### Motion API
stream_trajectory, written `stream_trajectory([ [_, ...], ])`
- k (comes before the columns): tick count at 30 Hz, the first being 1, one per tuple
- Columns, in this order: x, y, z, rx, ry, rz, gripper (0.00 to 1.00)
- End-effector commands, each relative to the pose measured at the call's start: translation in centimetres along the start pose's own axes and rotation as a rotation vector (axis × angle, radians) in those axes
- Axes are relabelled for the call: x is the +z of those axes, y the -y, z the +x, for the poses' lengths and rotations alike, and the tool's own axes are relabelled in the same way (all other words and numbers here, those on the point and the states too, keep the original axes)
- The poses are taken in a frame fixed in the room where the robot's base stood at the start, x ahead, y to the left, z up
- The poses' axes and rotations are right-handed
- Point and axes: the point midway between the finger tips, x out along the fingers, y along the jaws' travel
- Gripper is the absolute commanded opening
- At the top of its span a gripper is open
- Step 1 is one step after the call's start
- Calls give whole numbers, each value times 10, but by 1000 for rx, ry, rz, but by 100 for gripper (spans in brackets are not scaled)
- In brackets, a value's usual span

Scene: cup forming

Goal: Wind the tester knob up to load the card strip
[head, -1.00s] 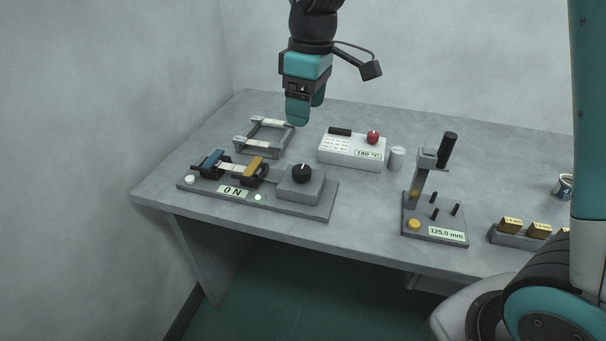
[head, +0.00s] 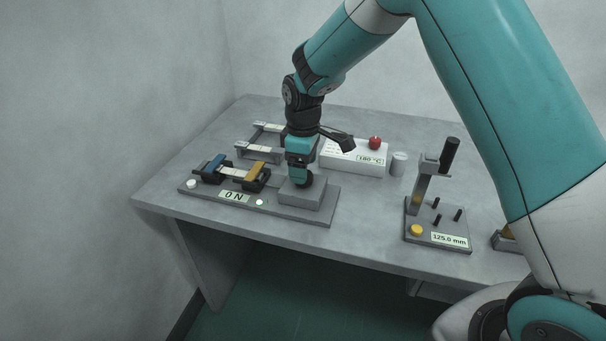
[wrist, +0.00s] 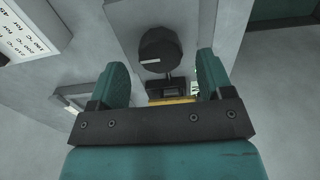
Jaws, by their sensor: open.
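The tester (head: 290,214) lies at the front left of the table, and its display reads 0 N. The pale card strip (head: 231,172) spans between a blue clamp (head: 212,165) and a yellow clamp (head: 256,174). The dark round knob (wrist: 160,45) shows in the wrist view with a white mark near its edge; in the head view it is mostly hidden by my gripper (head: 300,181). My gripper points down at the knob block (head: 303,197). In the wrist view my fingers are open, one to either side of the knob, with gaps; I cannot tell their exact height.
A frame (head: 259,149) holding pale strips stands behind the tester. A white heater box (head: 366,171) with a red knob reads 180 °C. A grey cylinder (head: 398,163) stands beside it. A lever device (head: 436,228) reading 125.0 mm stands to the right.

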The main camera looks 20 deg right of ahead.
Motion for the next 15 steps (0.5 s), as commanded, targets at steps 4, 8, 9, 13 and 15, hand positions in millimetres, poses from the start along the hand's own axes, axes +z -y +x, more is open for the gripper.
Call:
stream_trajectory([
  [4,0,0,21,-2,2,0,73],
  [8,0,0,30,-1,1,0,73],
  [9,0,0,32,-1,1,0,73],
  [13,0,0,33,0,0,0,73],
  [15,0,0,33,0,0,0,73],
])
